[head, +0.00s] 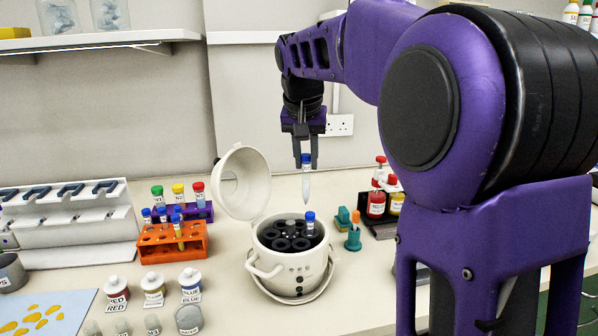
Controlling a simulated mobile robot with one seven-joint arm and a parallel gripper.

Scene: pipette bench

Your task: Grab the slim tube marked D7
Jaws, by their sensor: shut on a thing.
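My gripper (306,152) is shut on a slim tube (306,182) with a blue cap and a pointed lower end. It holds the tube upright in the air above the open centrifuge (261,262). The marking on this tube is too small to read. Another blue-capped tube (310,224) stands in the centrifuge's black rotor. More blue-capped tubes (162,214) stand in the orange rack (190,251) at left, and their markings cannot be read.
The centrifuge's round lid (243,181) stands open behind it. A purple rack (205,214) holds tubes with green, yellow and red caps. Labelled jars (191,283) stand at front left. A pipette stand (84,240) is at far left. Red-capped bottles (376,204) stand at right.

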